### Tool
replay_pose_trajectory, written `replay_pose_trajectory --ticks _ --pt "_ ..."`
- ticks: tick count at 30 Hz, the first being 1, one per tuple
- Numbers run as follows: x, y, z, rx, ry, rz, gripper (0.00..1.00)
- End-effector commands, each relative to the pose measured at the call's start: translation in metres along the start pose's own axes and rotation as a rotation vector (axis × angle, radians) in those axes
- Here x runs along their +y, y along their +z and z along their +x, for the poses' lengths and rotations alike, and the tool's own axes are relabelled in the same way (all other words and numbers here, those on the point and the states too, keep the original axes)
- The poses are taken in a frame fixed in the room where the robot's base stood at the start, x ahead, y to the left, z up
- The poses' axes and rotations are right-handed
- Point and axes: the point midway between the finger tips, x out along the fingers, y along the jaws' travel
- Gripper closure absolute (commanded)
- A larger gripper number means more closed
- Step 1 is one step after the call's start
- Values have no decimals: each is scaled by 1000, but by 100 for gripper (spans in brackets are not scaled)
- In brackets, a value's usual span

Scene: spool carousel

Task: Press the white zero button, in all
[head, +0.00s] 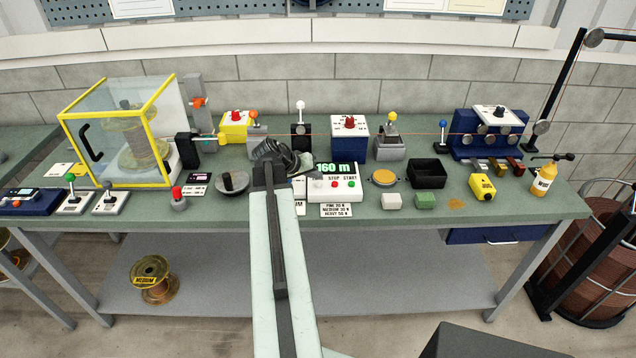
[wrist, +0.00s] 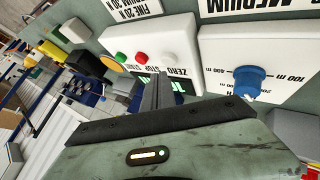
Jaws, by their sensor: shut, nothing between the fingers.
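The counter box (head: 345,195) stands on the bench, its green display reading 160 m. In the head view its red STOP button and green START button show on the front. In the wrist view the box (wrist: 150,25) appears turned over, with the green, red and white buttons in a row. The white zero button (wrist: 168,57) is beside the ZERO label. My gripper (wrist: 158,80) is shut and empty, its tip near the ZERO label and over part of the display. In the head view my gripper (head: 285,160) is just left of the box. I cannot tell whether it touches anything.
A box with a blue knob (wrist: 249,82) and metre marks stands beside the counter box. A round yellow pad (head: 383,177), a black bin (head: 427,172) and white and green blocks lie to the right. A dark round plate (head: 232,185) lies to the left.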

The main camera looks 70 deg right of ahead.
Motion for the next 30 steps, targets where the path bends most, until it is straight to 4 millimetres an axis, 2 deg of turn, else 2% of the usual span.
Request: replay_pose_trajectory --ticks 30 --pt "-3 5 6 0 0 -1 100"
